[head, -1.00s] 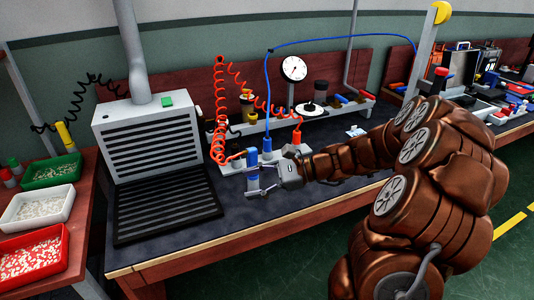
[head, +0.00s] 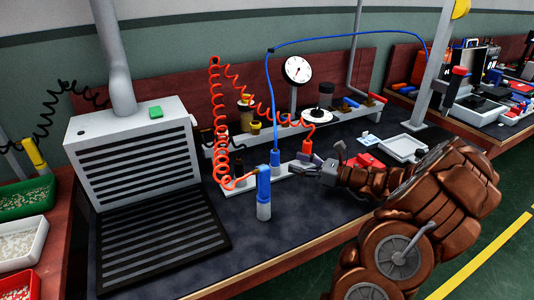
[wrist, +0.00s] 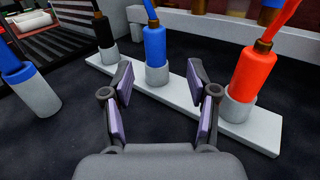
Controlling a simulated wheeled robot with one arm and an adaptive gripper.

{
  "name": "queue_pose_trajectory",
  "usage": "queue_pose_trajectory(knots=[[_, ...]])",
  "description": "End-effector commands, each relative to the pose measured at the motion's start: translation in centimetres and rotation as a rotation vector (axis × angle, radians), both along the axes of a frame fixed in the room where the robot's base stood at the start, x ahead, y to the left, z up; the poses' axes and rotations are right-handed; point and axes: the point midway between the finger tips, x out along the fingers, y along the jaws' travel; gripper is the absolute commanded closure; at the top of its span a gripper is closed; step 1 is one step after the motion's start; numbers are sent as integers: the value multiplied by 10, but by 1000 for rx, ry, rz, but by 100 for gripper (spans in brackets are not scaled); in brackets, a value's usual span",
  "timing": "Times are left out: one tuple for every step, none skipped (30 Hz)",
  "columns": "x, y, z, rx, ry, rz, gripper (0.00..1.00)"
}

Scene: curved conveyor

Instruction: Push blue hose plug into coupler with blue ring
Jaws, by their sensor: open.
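The blue hose plug (head: 275,158) stands upright on a white strip (wrist: 190,100), with the blue hose rising from it. In the wrist view the blue plug (wrist: 155,48) sits in a grey coupler (wrist: 157,76); I cannot make out a blue ring or how deep it sits. My gripper (head: 304,166) is open and empty, to the right of the blue plug in the head view. In the wrist view my spread fingers (wrist: 160,88) are in front of the strip, with the plug beyond the gap between them.
An orange plug (wrist: 250,72) stands in the right coupler and a black plug (wrist: 102,32) in the left one. A separate blue-and-grey cylinder (head: 263,192) stands in front of the strip. A red object (head: 366,162) and a grey tray (head: 403,148) lie to the right.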

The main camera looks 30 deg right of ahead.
Motion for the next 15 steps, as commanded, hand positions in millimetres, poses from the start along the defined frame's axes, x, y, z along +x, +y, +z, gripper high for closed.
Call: queue_pose_trajectory(knots=[[2,1,-1,1,0,-1,41],[3,2,-1,1,0,-1,41],[6,3,-1,1,0,-1,41],[8,5,-1,1,0,-1,41],[11,7,-1,1,0,-1,41],[14,8,-1,1,0,-2,41],[16,9,-1,1,1,-2,41],[18,10,-1,1,1,-3,41],[20,12,-1,1,1,-5,41],[22,13,-1,1,1,-5,41],[24,15,-2,-1,1,-5,41],[27,18,-2,-1,1,-4,41],[30,21,-3,-1,1,-4,41],[32,24,-4,0,1,-4,41],[37,28,-4,0,1,-4,41]])
